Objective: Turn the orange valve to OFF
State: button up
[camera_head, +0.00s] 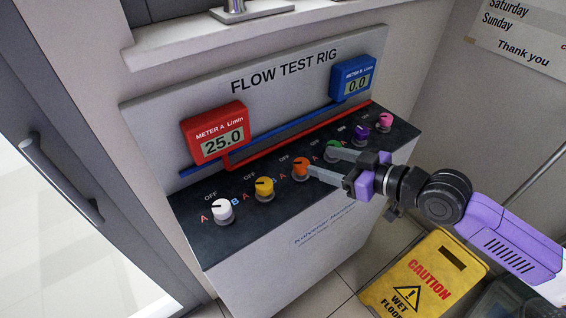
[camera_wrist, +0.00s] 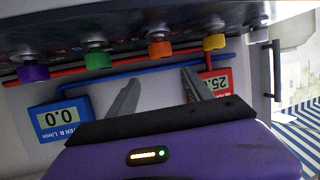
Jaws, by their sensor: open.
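The orange valve (camera_head: 301,165) is a round knob in the middle of a row on the dark sloping panel. An OFF label is printed above it, with A and B to its sides; I cannot make out its pointer's setting. My gripper (camera_head: 322,160) is open and empty. In the head view one finger's tip overlaps the right edge of the orange knob and the other is by the green knob. In the upside-down wrist view the orange valve (camera_wrist: 159,48) lies beyond the gap between the fingertips (camera_wrist: 162,77), with no finger around it. Whether a finger touches it is unclear.
Neighbouring knobs are yellow (camera_head: 264,187), white (camera_head: 222,209), green (camera_head: 333,152), purple (camera_head: 361,132) and pink (camera_head: 385,119). Red METER A (camera_head: 215,134) reads 25.0; blue METER B (camera_head: 357,79) reads 0.0. A yellow caution sign (camera_head: 423,275) stands on the floor, below my arm.

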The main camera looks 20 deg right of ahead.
aim_at(302, 163)
jog(key=shift+s+a+f+g, duration=0.1)
jog(key=shift+a+f+g, duration=0.05)
jog(key=shift+f, duration=0.25)
jog(key=shift+s+a+f+g, duration=0.1)
jog(key=shift+f+g, duration=0.05)
jog(key=shift+f, duration=0.25)
jog(key=shift+p+x, duration=0.45)
jog(key=shift+x, duration=3.3)
jog(key=shift+d+f, duration=0.15)
grip_shut()
